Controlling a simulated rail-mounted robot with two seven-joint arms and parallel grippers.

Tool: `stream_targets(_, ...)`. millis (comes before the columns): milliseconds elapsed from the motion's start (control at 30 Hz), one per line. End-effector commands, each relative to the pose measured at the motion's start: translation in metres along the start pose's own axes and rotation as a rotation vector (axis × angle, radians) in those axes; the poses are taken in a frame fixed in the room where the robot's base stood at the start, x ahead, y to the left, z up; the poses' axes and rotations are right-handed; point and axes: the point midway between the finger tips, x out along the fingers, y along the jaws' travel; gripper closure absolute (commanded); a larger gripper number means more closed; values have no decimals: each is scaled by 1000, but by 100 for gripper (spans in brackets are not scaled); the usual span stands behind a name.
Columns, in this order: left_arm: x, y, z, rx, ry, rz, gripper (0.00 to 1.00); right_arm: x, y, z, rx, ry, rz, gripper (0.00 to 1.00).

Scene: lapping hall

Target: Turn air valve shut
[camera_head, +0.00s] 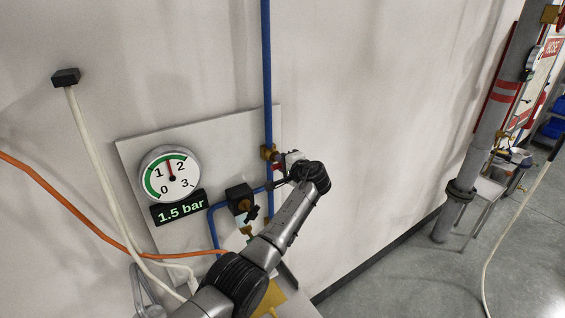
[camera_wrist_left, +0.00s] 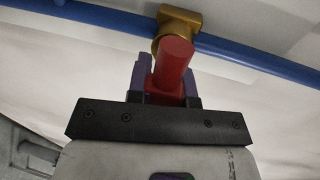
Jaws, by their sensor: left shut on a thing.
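The air valve has a brass body (camera_head: 268,152) on the upright blue pipe (camera_head: 266,75) at the wall panel. In the left wrist view the brass body (camera_wrist_left: 180,17) sits on the blue pipe (camera_wrist_left: 245,55), with a red handle (camera_wrist_left: 176,62) standing out from it towards the camera. My left gripper (camera_head: 279,176) is at the valve. In the left wrist view its fingers (camera_wrist_left: 166,80) are on both sides of the red handle, shut on it. My arm's end hides much of the handle in the head view, and its exact angle is unclear. My right gripper is out of view.
A round gauge (camera_head: 170,176) on the panel (camera_head: 128,152) points between 1 and 2, above a display (camera_head: 180,208) reading 1.5 bar. A black-topped fitting (camera_head: 240,198) sits close left of my wrist. An orange hose (camera_head: 62,206) and white cable (camera_head: 97,165) hang left.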

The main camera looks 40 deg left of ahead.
Motion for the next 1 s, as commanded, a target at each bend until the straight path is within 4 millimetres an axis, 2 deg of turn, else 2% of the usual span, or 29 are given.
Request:
stream_targets(200, 0, 0, 0, 3, 0, -1, 100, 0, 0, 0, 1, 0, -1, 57)
stream_targets(233, 0, 0, 0, 3, 0, -1, 77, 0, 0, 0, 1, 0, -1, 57)
stream_targets(467, 0, 0, 0, 2, 0, -1, 55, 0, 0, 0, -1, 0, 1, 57)
stream_targets(767, -2, 1, 0, 1, 0, -1, 55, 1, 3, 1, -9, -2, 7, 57)
stream_targets(1000, -28, 3, 0, -2, 2, -1, 55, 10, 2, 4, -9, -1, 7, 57)
